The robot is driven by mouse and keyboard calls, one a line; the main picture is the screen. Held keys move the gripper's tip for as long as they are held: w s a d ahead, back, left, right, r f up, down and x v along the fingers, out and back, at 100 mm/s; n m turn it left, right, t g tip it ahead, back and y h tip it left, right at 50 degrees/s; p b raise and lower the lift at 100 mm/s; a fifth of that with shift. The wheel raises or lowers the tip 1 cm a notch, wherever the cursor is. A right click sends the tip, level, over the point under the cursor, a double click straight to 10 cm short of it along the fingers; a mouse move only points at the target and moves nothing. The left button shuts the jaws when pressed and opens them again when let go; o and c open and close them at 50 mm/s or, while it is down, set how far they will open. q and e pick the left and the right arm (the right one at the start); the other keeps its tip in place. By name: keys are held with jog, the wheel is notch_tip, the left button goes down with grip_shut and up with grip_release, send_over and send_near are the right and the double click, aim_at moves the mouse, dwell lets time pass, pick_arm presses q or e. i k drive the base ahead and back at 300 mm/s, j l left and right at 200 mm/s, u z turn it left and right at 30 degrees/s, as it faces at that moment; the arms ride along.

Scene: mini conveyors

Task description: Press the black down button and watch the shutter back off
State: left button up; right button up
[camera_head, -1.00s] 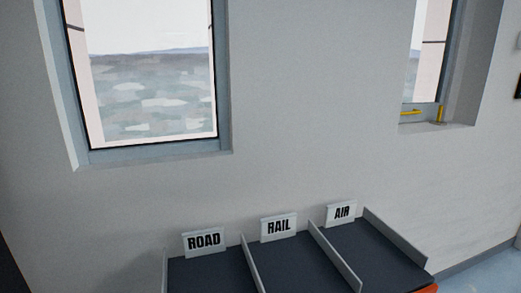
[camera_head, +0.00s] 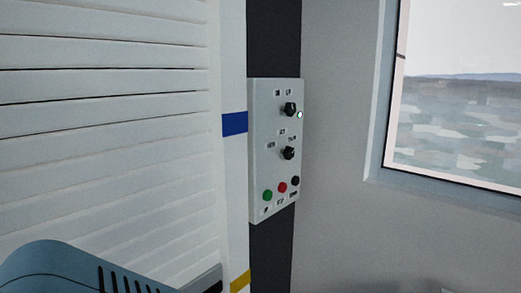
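A pale control box (camera_head: 262,150) is fixed to a dark vertical strip beside the shutter. Along its bottom are a green button (camera_head: 267,195), a red button (camera_head: 282,187) and a black button (camera_head: 295,181), the black one at the right. Two black knobs sit above them, the upper knob (camera_head: 290,109) with a small lit lamp (camera_head: 300,115) to its right. The white slatted shutter (camera_head: 105,110) fills the left of the view, and its lower edge is not visible here. Neither gripper can be seen.
A white post with a blue band (camera_head: 235,124) and a yellow band (camera_head: 240,281) stands between shutter and box. A rounded blue-grey body (camera_head: 60,272) with dark slots covers the bottom left. Grey wall (camera_head: 335,140) and a window (camera_head: 460,110) lie to the right.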

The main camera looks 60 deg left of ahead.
aim_at(295, 180)
jog(key=u, duration=1.75)
